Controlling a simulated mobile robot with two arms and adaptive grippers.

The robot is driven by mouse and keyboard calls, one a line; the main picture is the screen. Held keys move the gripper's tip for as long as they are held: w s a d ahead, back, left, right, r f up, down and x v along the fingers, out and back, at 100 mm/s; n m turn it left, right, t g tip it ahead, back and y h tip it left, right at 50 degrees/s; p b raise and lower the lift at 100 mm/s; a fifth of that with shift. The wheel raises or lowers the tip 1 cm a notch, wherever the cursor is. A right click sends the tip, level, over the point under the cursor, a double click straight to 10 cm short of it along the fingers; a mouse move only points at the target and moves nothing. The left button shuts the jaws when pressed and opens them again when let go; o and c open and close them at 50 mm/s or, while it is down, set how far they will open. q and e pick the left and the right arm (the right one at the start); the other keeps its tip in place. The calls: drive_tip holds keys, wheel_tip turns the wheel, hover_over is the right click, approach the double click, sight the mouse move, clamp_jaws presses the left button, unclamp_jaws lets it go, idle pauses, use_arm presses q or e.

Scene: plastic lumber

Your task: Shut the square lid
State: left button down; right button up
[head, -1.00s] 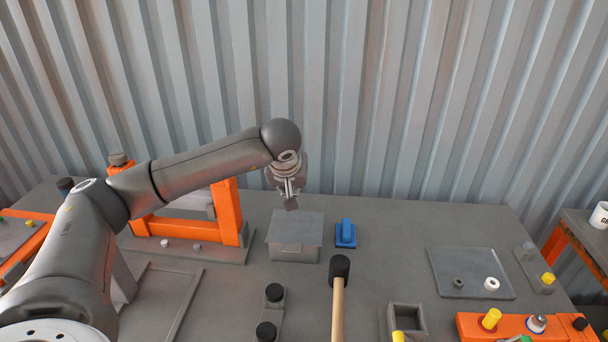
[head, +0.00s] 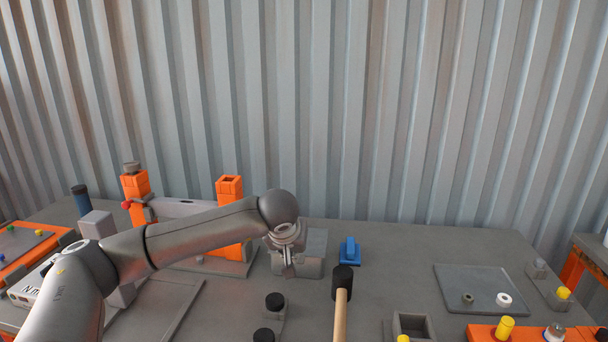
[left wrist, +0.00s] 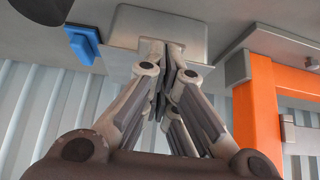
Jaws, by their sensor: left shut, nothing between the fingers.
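The grey square box (head: 313,268) stands at the middle of the table, its flat square lid (head: 317,240) on top. The box also shows in the left wrist view (left wrist: 135,25), upside down. My left gripper (head: 289,271) is at the box's front left in the head view. Its fingers are together and empty; in the left wrist view the fingertips (left wrist: 174,52) overlap the box. I cannot tell whether they touch it. My right gripper is not in view.
A blue block (head: 349,251) stands just right of the box. A mallet (head: 342,285) lies in front of it. An orange frame (head: 228,192) stands behind my arm at the left.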

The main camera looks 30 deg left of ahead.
use_arm(q)
drive_tip(key=shift+f, duration=0.25)
idle(0.4)
drive_tip(key=s+d, duration=0.4)
drive_tip(key=s, duration=0.4)
drive_tip(key=shift+s+r+b, duration=0.3)
drive_tip(key=shift+s+r, duration=0.05)
idle(0.4)
